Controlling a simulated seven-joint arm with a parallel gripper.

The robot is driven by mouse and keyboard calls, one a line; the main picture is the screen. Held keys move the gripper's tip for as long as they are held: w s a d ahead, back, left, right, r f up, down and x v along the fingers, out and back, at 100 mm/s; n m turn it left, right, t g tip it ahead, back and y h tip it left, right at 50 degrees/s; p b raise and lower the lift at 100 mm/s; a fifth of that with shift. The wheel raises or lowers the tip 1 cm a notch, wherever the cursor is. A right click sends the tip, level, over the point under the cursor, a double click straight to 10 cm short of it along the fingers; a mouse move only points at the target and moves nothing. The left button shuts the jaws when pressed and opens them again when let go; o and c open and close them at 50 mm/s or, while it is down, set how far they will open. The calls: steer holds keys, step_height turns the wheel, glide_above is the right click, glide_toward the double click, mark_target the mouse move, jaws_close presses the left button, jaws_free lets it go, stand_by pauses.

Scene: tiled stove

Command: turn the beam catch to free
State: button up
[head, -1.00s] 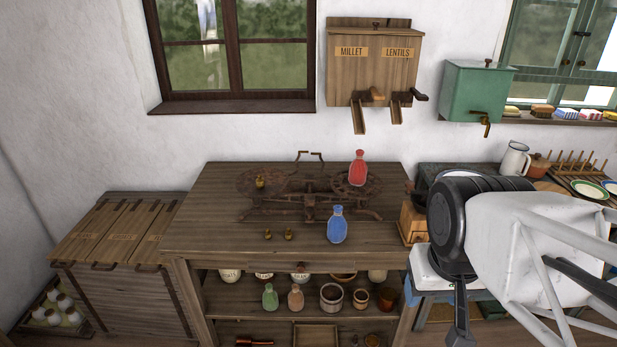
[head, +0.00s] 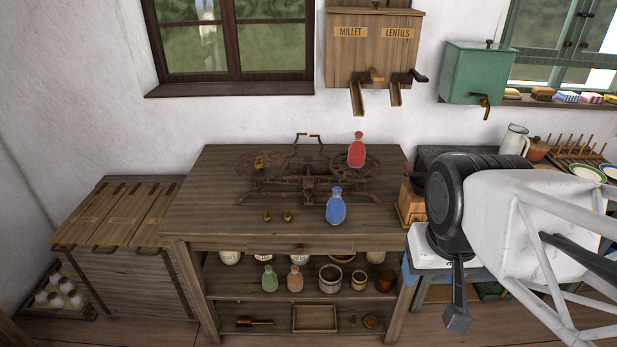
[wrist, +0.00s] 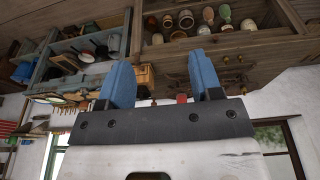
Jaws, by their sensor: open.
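The rusty balance scale (head: 307,185) stands on the wooden counter, with a pan at each end. A thin bent bar (head: 308,137) rises behind its middle; I cannot tell which part is the beam catch or how it is set. A brass weight (head: 259,164) is on the left pan, and a red bottle (head: 357,152) on the right pan. My gripper (wrist: 162,80) shows in the wrist view with two blue fingers spread apart and nothing between them. The scale (wrist: 222,72) appears upside down beyond the fingers, well apart from them. The fingers cannot be made out in the head view.
A blue bottle (head: 336,207) and two small brass weights (head: 277,216) stand at the counter's front. A millet and lentils dispenser (head: 374,48) hangs above. The counter's left part is clear.

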steer(key=w+d+f+n+t+h, duration=0.1)
steer(key=w+n+t+h, duration=0.2)
steer(key=w+n, duration=0.9)
steer(key=w+d+f+n+t+h, duration=0.1)
steer(key=w+f+n+t+h, duration=0.35)
steer(key=w, duration=1.25)
steer(key=n+t+y, duration=0.4)
steer(key=n+y, duration=0.3)
steer(key=n, duration=1.2)
glide_toward(309, 194)
steer(key=shift+r+g+x, duration=0.1)
steer(key=shift+g+x, duration=0.05)
steer(key=shift+x, duration=0.45)
steer(key=shift+r+g+x, duration=0.1)
steer(key=shift+r+x, duration=0.05)
steer(key=shift+x, duration=0.45)
steer(key=shift+w, duration=0.1)
steer(key=shift+w, duration=0.1)
steer(key=shift+x, duration=3.8)
